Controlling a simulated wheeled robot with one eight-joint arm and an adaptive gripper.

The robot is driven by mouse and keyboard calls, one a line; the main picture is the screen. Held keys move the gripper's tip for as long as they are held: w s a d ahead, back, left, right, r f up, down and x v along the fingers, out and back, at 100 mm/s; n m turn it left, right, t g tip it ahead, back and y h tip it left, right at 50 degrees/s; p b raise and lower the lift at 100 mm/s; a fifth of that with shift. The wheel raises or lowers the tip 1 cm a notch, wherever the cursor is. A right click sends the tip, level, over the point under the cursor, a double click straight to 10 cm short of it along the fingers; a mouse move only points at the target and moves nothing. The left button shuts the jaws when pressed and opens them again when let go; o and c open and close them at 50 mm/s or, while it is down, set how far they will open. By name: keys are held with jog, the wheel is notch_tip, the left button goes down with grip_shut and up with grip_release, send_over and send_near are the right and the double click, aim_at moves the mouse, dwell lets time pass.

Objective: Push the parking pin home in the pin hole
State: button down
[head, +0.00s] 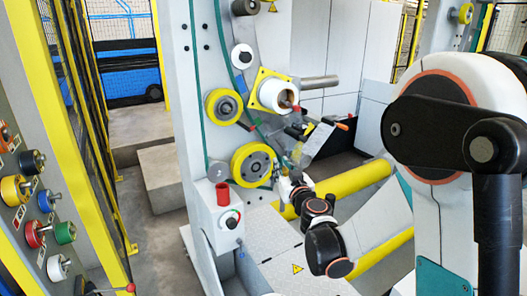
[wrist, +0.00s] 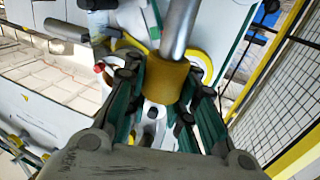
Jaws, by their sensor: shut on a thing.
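My gripper (wrist: 163,90) is shut on a short ochre-yellow cylinder with a thick grey rod running up from it in the wrist view. I take this to be the parking pin (wrist: 168,80), with the yellow part as its grip. The dark, green-padded fingers stand on both sides of it. In the head view my gripper (head: 284,182) is small, close to the front of the white machine (head: 186,100), just right of the large yellow wheel (head: 252,165). A small amber part shows just above it. The pin hole and the pin's far end cannot be made out.
A yellow-flanged hub (head: 268,92) and a grey bar (head: 318,82) stick out above my gripper. Yellow rollers (head: 352,181) lie to the right. A white box with a red cylinder (head: 223,194) stands to the left. A panel of coloured spools (head: 30,200) is at far left.

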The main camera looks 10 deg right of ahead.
jog(key=d+f, duration=0.1)
jog(key=s+d+f+m+h, duration=0.1)
jog(key=d+f+h, duration=0.1)
jog(key=shift+s+d+f, duration=0.25)
jog(key=shift+d, duration=0.1)
